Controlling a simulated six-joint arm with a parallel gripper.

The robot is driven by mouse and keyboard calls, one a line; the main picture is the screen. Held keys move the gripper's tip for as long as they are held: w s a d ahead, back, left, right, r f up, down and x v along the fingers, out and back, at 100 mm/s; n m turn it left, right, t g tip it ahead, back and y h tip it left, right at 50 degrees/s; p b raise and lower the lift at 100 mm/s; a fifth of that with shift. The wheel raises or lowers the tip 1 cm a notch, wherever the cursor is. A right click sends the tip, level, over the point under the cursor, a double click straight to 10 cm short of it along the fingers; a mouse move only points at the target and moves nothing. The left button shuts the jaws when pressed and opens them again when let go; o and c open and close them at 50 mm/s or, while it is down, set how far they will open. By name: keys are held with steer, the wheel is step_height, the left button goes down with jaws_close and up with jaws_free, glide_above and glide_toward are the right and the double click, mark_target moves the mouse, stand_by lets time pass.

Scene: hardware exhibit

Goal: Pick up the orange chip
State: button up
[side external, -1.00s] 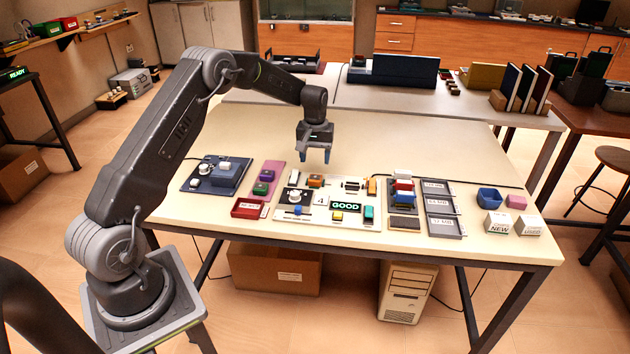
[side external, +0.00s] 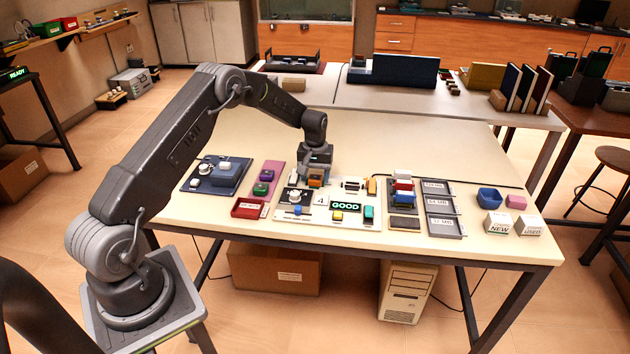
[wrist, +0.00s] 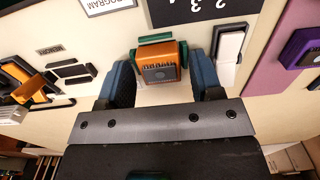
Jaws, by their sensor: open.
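The orange chip (wrist: 159,64) sits upright in a green holder (wrist: 155,39) on the pale board, in the wrist view. It also shows in the side external view (side external: 315,181), just below my gripper. My gripper (wrist: 163,75) is open, with one blue finger on each side of the chip. A gap shows between the chip and each finger. In the side external view my gripper (side external: 316,168) is low over the board, and its fingertips are hard to make out there.
A white block (wrist: 229,44) stands close by the right finger in the wrist view. An orange-and-black part (wrist: 22,82) is at the left. The board also bears a lit GOOD display (side external: 346,206). A purple panel (side external: 269,174) lies to the left.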

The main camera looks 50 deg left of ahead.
mark_target(315, 177)
steer(key=c, duration=0.7)
steer(key=shift+r, duration=3.3)
steer(key=shift+c, duration=0.2)
